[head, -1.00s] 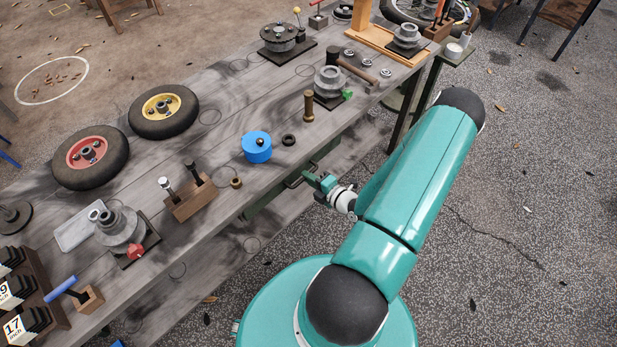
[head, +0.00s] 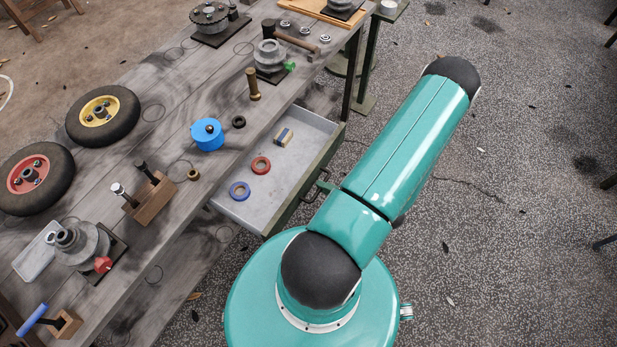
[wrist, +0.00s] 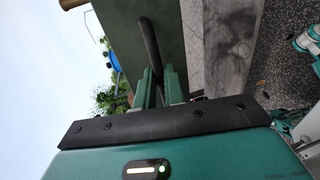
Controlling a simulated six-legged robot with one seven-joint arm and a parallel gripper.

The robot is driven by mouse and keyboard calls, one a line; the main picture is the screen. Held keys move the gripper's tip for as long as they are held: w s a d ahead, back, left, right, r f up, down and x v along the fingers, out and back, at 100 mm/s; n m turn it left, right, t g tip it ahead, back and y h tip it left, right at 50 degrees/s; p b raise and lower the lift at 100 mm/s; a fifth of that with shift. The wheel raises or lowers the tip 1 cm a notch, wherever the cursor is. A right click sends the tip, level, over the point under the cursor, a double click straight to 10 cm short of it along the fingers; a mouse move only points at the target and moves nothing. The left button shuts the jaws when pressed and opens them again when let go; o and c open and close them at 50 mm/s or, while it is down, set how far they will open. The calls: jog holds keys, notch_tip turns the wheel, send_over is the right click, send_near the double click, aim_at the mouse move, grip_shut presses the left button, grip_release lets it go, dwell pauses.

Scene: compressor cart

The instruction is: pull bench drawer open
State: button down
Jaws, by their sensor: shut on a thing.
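The bench drawer (head: 232,208) stands pulled out from under the workbench in the head view, its grey inside showing. Its green front faces my body. In the wrist view the dark bar handle (wrist: 150,45) runs across the green drawer front (wrist: 118,25). My gripper (wrist: 160,85) is shut on this handle. In the head view my arm mostly hides the gripper.
The grey plank workbench (head: 165,215) carries wheels, a blue round container (head: 207,135), a wooden block with tools (head: 148,199) and pulley parts. A bench leg (head: 352,75) stands beyond the drawer.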

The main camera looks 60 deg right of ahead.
jog(key=shift+f+v, duration=0.15)
jog(key=shift+v, duration=0.55)
jog(key=shift+f+v, duration=0.15)
jog(key=shift+v, duration=0.5)
jog(key=shift+s, duration=0.1)
jog(key=c, duration=1.5)
grip_release()
jog(key=v, duration=1.3)
jog(key=shift+s, duration=0.4)
jog(key=shift+a+r, duration=0.1)
jog(key=shift+r, duration=0.05)
